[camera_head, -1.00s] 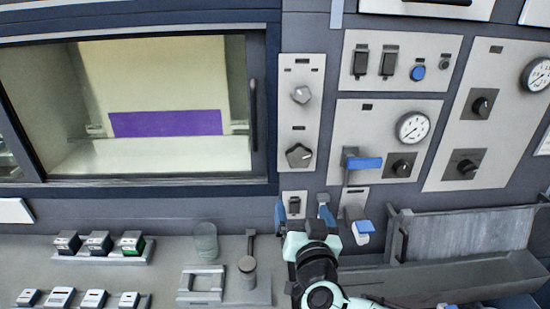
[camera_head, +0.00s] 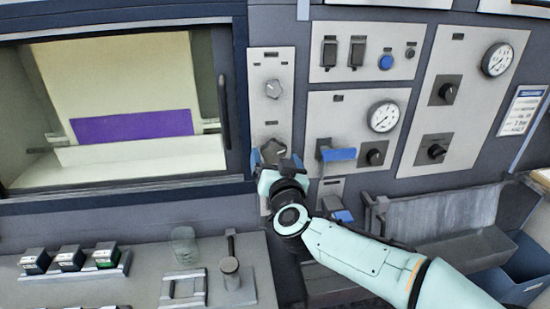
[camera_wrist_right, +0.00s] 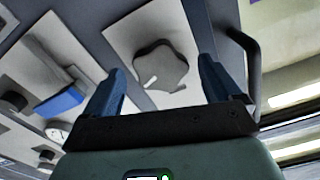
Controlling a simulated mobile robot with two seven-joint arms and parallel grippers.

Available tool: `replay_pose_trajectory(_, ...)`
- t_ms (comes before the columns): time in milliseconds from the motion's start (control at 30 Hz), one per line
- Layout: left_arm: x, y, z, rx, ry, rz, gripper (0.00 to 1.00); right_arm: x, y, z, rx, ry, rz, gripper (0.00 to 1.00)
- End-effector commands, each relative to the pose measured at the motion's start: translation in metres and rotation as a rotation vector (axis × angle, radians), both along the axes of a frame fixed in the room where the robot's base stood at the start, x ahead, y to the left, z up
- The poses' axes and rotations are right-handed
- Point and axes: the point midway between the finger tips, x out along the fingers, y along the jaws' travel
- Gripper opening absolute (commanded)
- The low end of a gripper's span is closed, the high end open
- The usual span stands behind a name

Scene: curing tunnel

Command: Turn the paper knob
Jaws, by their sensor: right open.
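A narrow light panel (camera_head: 257,110) beside the oven window carries two knobs. The upper one (camera_head: 273,89) is light grey. The lower lobed knob (camera_head: 272,147) is darker grey; its label is unreadable, so I cannot tell by text which is the paper knob. My right gripper (camera_head: 275,161) is open in front of the lower knob. In the right wrist view, the lobed knob (camera_wrist_right: 163,66) with a white pointer mark shows between the two blue fingers, with gaps on both sides. The fingers look apart from it. My left gripper is not in view.
A blue-handled lever (camera_head: 339,154) and a gauge (camera_head: 383,116) are right of the knob. The window's door handle (camera_head: 224,112) is close on the left. Below, the counter holds a clear cup (camera_head: 184,245) and small boxes (camera_head: 69,257). A grey trough (camera_head: 465,248) lies right.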

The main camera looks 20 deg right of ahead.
Motion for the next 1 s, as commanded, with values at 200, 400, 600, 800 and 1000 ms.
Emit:
replay_pose_trajectory(200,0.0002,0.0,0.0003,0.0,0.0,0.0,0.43,0.0106,-0.0027,-0.0001,-0.001,0.0,0.0,0.91)
replay_pose_trajectory(400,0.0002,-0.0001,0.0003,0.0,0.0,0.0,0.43,0.0106,-0.0029,-0.0001,-0.001,0.0,0.0,0.91)
replay_pose_trajectory(600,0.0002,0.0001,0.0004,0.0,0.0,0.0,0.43,0.0105,-0.0029,-0.0001,-0.001,0.0,0.0,0.35)
replay_pose_trajectory(800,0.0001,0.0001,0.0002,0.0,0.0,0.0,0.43,0.0104,-0.0028,-0.0001,0.005,-0.001,0.0,0.35)
replay_pose_trajectory(1000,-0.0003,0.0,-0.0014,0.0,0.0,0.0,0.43,0.0104,-0.0033,-0.0007,0.055,-0.014,-0.001,0.35)
